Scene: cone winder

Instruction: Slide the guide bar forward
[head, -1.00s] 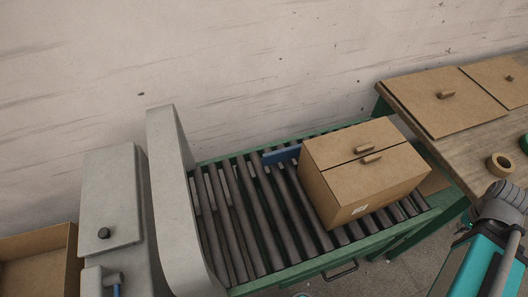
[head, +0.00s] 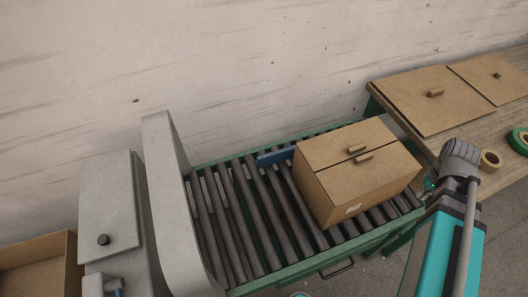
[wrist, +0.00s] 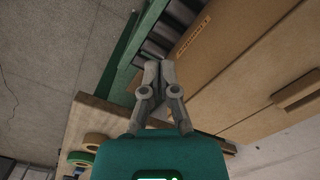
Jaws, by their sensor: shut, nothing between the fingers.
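The blue guide bar (head: 275,157) lies along the far side of the roller conveyor. Its right part is hidden behind a cardboard box (head: 335,203) that sits on the rollers. My gripper (wrist: 157,68) is shut and empty in the wrist view, with its fingertips together beside the conveyor end and the box. The guide bar does not show in the wrist view.
The green-framed roller conveyor (head: 240,225) runs beneath a grey arch (head: 168,165) at left. A wooden table (head: 465,145) at right holds flat cardboard pieces (head: 425,100) and tape rolls (head: 490,160).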

